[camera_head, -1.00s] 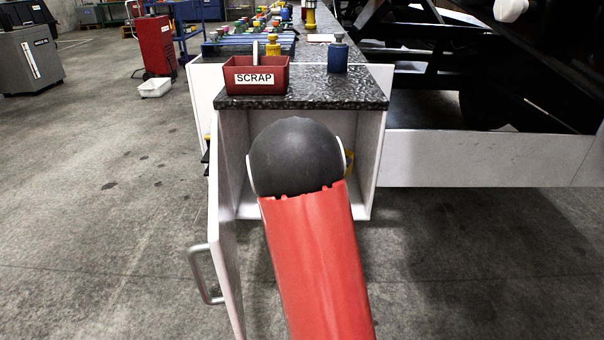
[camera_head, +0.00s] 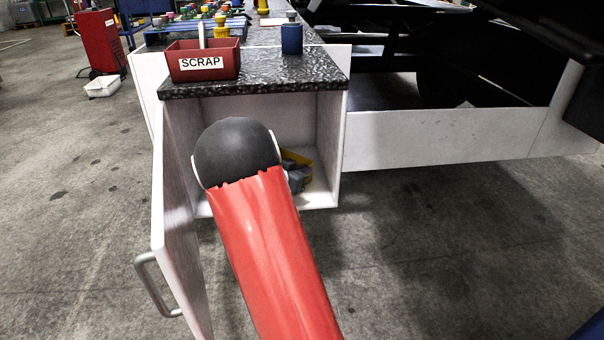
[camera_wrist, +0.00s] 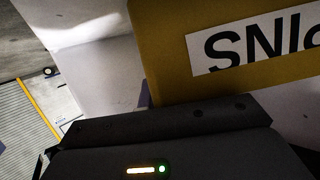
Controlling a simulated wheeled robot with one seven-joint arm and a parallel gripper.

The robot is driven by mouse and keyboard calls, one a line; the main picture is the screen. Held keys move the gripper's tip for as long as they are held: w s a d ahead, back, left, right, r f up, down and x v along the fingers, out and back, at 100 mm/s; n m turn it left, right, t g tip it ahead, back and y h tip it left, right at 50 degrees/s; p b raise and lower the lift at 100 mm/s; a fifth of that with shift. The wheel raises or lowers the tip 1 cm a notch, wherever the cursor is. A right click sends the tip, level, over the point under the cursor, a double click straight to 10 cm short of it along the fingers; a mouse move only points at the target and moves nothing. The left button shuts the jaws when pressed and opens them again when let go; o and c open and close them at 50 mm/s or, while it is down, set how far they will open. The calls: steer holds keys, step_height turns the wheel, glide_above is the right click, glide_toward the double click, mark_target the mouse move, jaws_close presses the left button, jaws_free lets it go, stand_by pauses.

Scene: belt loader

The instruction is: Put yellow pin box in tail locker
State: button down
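The tail locker (camera_head: 333,150) is the white cabinet under the speckled counter end. Its door (camera_head: 172,215) stands open at the left. In the head view the yellow pin box (camera_head: 301,154) shows as a small yellow part inside the locker opening, mostly hidden by my arm. My grey gripper (camera_head: 296,174) is right at the box, partly behind my black elbow joint. In the wrist view the yellow box (camera_wrist: 170,50) is close up beyond the gripper body, its label upside down and cut off. The fingertips are hidden, so I cannot tell whether they clasp the box or whether it touches the locker floor.
A red SCRAP bin (camera_head: 203,68) and a blue bottle (camera_head: 291,37) stand on the counter (camera_head: 255,78) above the locker. The door handle (camera_head: 150,285) sticks out at front left. A white beam (camera_head: 430,135) runs to the right. The floor in front is clear.

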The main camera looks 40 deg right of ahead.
steer(key=c, duration=1.7)
jaws_free()
steer(key=shift+a+r, duration=0.15)
steer(key=shift+a, duration=0.05)
steer(key=p+v, duration=0.2)
steer(key=v, duration=0.9)
steer(key=shift+s+a, duration=0.15)
steer(key=shift+a, duration=0.1)
